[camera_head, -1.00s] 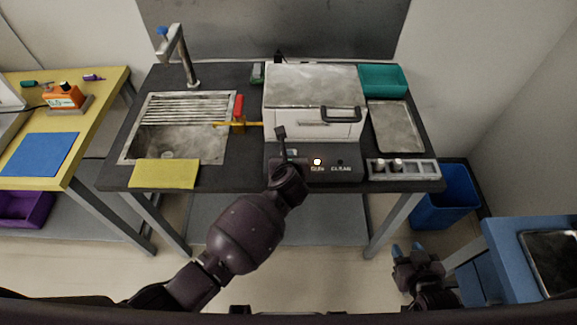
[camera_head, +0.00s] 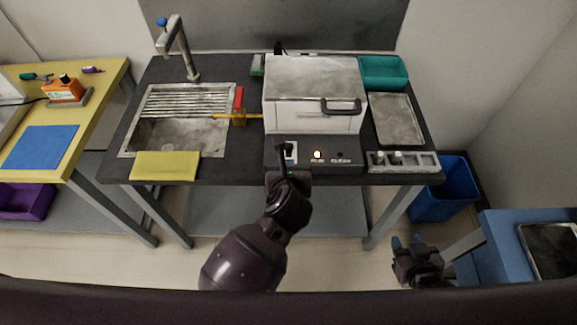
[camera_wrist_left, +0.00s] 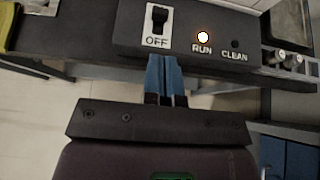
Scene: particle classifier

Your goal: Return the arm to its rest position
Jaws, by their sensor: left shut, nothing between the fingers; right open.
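My left gripper (camera_head: 284,150) is shut and empty in front of the machine's control panel (camera_head: 325,156). In the left wrist view its blue fingertips (camera_wrist_left: 165,62) are together just below the panel's front edge, under the switch (camera_wrist_left: 158,18) by the OFF label. I cannot tell whether they touch the panel. The RUN light (camera_wrist_left: 203,37) is lit and the CLEAN light (camera_wrist_left: 235,44) is dark. The white machine (camera_head: 312,100) has its lid down. My right gripper (camera_head: 407,243) is open and empty at the lower right, off the dark table.
The dark table (camera_head: 228,172) holds a sink (camera_head: 165,137), a yellow cloth (camera_head: 165,166), a teal bin (camera_head: 383,72), a metal tray (camera_head: 396,118) and a grey rack (camera_head: 425,162). A yellow table (camera_head: 95,110) stands left. A blue bin (camera_head: 440,200) is on the right.

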